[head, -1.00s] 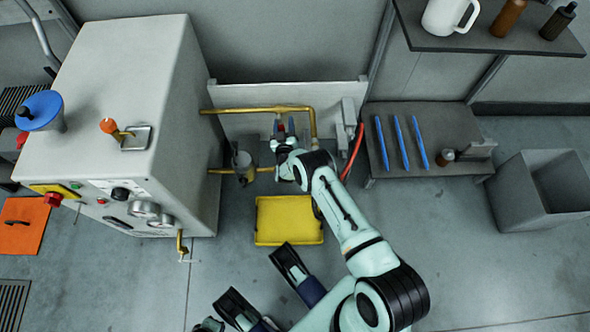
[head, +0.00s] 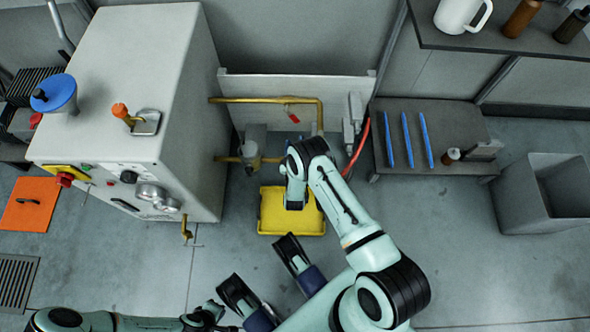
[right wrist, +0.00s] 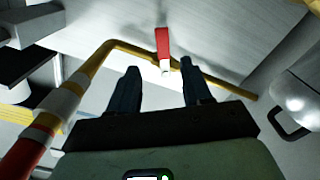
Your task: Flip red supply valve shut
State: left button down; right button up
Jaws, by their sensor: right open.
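The red supply valve handle (head: 292,115) is a small red lever just below the upper brass pipe (head: 265,100), in front of the pale back panel. In the right wrist view the red handle (right wrist: 162,42) stands at an angle to the brass pipe (right wrist: 215,80), beyond my fingertips and roughly midway between them. My right gripper (head: 297,143) is near the panel, just below the handle; its own wrist partly hides it. In the right wrist view the right gripper (right wrist: 160,82) has its two dark fingers apart, with nothing between them. Only part of my left arm shows, at the bottom left.
A grey machine cabinet (head: 120,75) stands to the left. A yellow tray (head: 270,222) lies on the floor under my right wrist. A red hose (head: 360,145) and a low bench (head: 465,135) with blue sticks are right of the pipes. A grey bin (head: 520,205) stands farther right.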

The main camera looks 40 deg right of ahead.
aim_at(295, 120)
pick_arm(q)
notch_tip(295, 120, up, 17)
jog(key=w+p, duration=0.1)
jog(key=p, duration=1.4)
jog(key=shift+r+t, duration=0.2)
jog(key=shift+t, duration=0.2)
pick_arm(e)
jog(key=s+a+r+m+g+y, duration=0.1)
jog(key=s+a+r+g+y, duration=0.5)
jog(key=s+a+y, duration=0.3)
jog(key=shift+s+a+r+g, duration=0.4)
jog(key=shift+s+a+r, duration=0.25)
jog(key=shift+s, duration=0.85)
pick_arm(q)
jog(key=shift+w, duration=0.1)
